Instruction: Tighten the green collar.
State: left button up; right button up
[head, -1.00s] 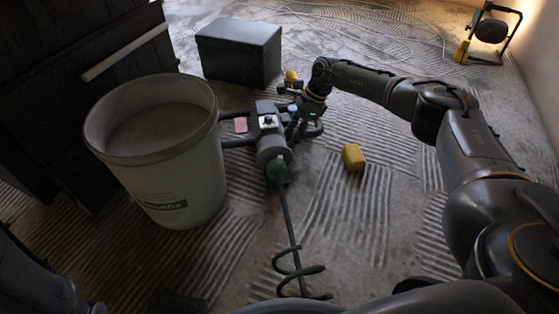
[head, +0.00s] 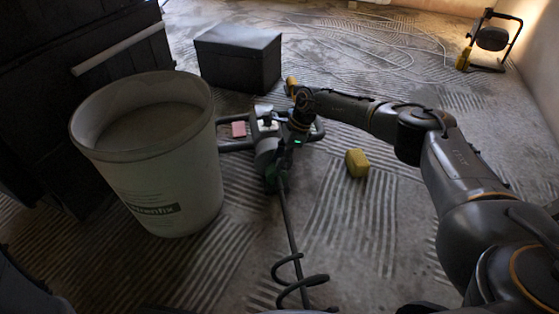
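The green collar (head: 271,180) sits where the dark mixing shaft (head: 288,222) meets the grey body of the mixer (head: 265,148), which lies on the floor. The shaft runs toward me and ends in a spiral paddle (head: 297,281). My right gripper (head: 282,166) is over the mixer's front end, pointing down, close beside the collar. It partly hides the collar, and I cannot tell whether it touches it. Its fingers are dark and blurred against the mixer, so their opening is unclear. My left gripper is out of view.
A large white bucket (head: 165,195) of pale material stands left of the mixer. A dark box (head: 238,60) is behind it. A yellow block (head: 357,163) lies to the right, and a pink block (head: 239,129) is by the mixer's handle.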

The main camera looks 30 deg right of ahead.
aim_at(269, 170)
jog(key=c, duration=0.7)
jog(key=shift+a+r+p, duration=0.2)
jog(key=shift+p, duration=0.45)
jog(key=shift+c, duration=0.2)
jog(key=shift+w+a+r+g+h+p, duration=0.15)
jog(key=shift+a+h+p, duration=0.15)
jog(key=shift+h+p, duration=0.3)
jog(key=shift+w+a+f+g+h+p, duration=0.15)
jog(key=shift+a+h+p, duration=0.2)
jog(key=shift+p, duration=0.3)
jog(key=shift+a+h, duration=0.1)
jog(key=shift+h, duration=0.35)
jog(key=shift+a+f+h, duration=0.15)
jog(key=shift+a+h, duration=0.05)
jog(key=shift+h, duration=0.1)
jog(key=shift+w+a+f+g+h, duration=0.15)
jog(key=shift+a+f+g+h, duration=0.2)
jog(key=shift+h, duration=0.35)
jog(key=shift+w+a+g+h+b, duration=0.1)
jog(key=shift+a+g+h+b, duration=0.25)
jog(key=shift+h+b, duration=0.65)
